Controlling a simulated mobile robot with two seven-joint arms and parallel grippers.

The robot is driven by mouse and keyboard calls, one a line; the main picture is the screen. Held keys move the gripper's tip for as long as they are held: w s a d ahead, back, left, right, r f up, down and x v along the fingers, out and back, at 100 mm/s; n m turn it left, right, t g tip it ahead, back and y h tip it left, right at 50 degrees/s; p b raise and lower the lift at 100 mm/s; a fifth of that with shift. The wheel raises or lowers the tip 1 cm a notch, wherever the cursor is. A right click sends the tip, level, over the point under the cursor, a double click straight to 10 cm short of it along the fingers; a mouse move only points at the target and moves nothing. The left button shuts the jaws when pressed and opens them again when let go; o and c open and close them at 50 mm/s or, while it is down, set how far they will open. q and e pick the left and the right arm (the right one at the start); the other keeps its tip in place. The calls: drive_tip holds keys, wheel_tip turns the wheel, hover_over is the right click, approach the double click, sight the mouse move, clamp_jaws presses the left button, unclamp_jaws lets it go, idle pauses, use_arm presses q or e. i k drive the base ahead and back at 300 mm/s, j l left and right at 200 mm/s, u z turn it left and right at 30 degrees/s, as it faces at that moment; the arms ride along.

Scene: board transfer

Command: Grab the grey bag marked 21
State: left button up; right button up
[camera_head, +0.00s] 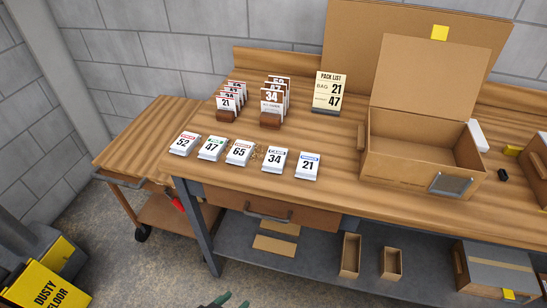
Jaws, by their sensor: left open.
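A pale grey-white packet marked 21 (307,167), with a blue strip on top, lies at the right end of the front row on the wooden bench. A card marked 21 (226,104) also stands at the front of the left brown rack behind the row. My left gripper (233,301) shows only as dark green fingertips at the bottom edge. It is open and empty, in front of and below the bench top, well apart from the packets. My right gripper is out of view.
Other packets marked 34 (275,160), 65 (240,153), 47 (212,149) and 52 (184,144) lie left of 21. A second rack (270,121), a pack list sign (328,92) and an open cardboard box (384,170) stand behind. The bench's drawer handle (268,216) sticks out in front.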

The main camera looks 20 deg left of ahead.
sight(307, 166)
drive_tip(key=u, duration=0.35)
drive_tip(key=l+u, duration=0.85)
drive_tip(key=k+l+u, duration=0.15)
drive_tip(key=l, duration=0.25)
drive_tip(key=k+l+u, duration=0.1)
drive_tip(key=l, duration=0.25)
drive_tip(key=k+l, duration=0.15)
drive_tip(key=l, duration=0.25)
drive_tip(key=k+l, duration=0.1)
drive_tip(key=l, duration=0.3)
drive_tip(key=u, duration=0.05)
